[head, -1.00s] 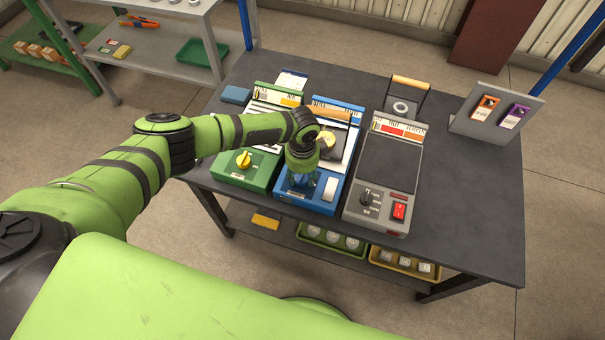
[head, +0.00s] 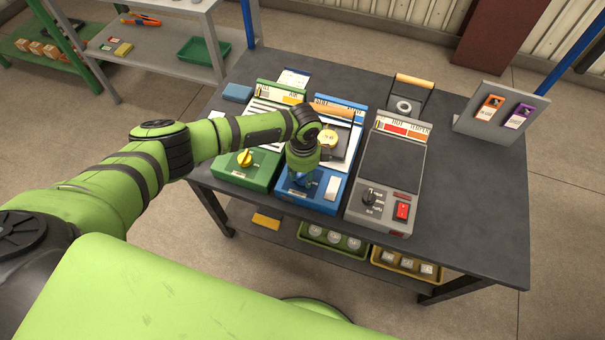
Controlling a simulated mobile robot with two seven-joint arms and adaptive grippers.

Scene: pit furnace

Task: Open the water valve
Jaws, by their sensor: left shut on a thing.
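The blue water unit (head: 325,200) stands in the middle of the dark table, between the green unit and the grey unit. My left gripper (head: 303,180) points down at the front part of the blue unit, shut on the water valve there. My own wrist and gripper hide most of the valve, so how far it is turned cannot be told. My right gripper is not in view.
The green unit (head: 240,172) with a yellow knob (head: 245,157) is close on the left. The grey unit (head: 388,175) with a black knob and red switch (head: 402,210) is on the right. A grey stand (head: 500,115) holds two tags. The table's right side is clear.

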